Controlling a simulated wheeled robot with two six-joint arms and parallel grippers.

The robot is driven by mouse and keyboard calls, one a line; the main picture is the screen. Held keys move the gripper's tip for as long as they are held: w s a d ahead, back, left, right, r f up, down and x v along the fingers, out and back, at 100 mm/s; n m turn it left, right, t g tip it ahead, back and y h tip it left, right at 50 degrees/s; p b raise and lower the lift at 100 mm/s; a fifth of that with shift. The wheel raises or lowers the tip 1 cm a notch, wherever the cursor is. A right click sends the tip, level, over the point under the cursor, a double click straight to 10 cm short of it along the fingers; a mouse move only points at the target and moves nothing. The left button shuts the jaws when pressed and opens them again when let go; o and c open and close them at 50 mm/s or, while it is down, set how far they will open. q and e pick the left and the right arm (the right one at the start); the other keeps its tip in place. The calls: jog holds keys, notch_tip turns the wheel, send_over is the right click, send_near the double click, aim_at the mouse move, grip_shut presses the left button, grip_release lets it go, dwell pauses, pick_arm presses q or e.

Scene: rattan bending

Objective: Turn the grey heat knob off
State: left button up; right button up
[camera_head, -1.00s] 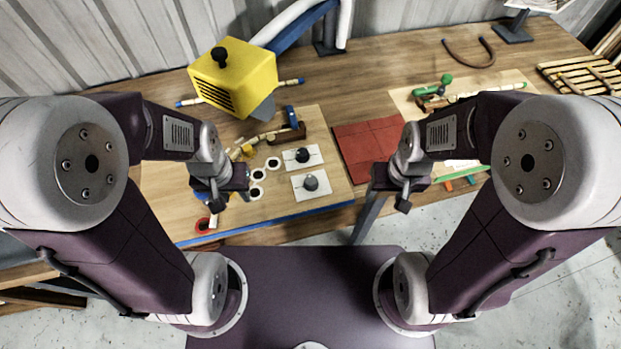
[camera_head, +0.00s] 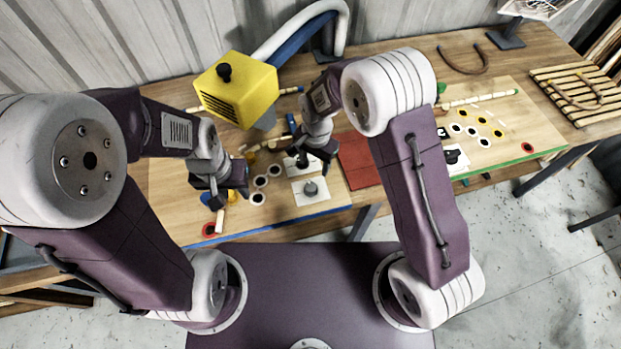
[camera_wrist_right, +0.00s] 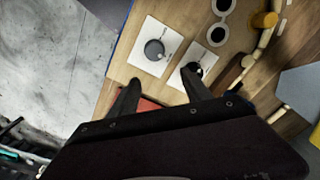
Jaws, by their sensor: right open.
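The grey knob (camera_head: 311,188) sits on a white plate at the front of the left board. It also shows in the right wrist view (camera_wrist_right: 154,49), with a pointer line beside it. A black knob (camera_wrist_right: 192,71) on a second white plate (camera_head: 300,171) lies just behind it, partly hidden by my right gripper in the head view. My right gripper (camera_head: 312,168) is open and empty above the plates. In the right wrist view its fingertips (camera_wrist_right: 160,80) are apart, one close to the black knob in the picture. My left gripper (camera_head: 231,196) hangs left of the plates; its jaws are unclear.
A yellow heater box (camera_head: 237,88) with a nozzle stands behind the knobs. White rings (camera_head: 261,182) lie left of the plates, and a red mat (camera_head: 357,163) lies to the right. A second board (camera_head: 510,120) with several discs is at the right.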

aim_at(311, 186)
jog(key=shift+s+a+f+n, duration=0.2)
jog(key=shift+s+a, duration=0.1)
jog(key=shift+s, duration=0.2)
jog(key=shift+s+a+f+n, duration=0.15)
jog(key=shift+s+a, duration=0.15)
jog(key=shift+s, duration=0.15)
jog(key=shift+s+a, duration=0.1)
jog(key=shift+s, duration=0.05)
jog(key=shift+f, duration=0.2)
notch_tip(311, 186, down, 9)
jog(key=shift+r+p, duration=0.15)
jog(key=shift+p, duration=0.8)
pick_arm(q)
notch_tip(311, 186, up, 3)
jog(key=shift+s+d+f, duration=0.1)
jog(key=shift+s+f, duration=0.05)
jog(key=shift+f, duration=0.05)
pick_arm(e)
grip_shut()
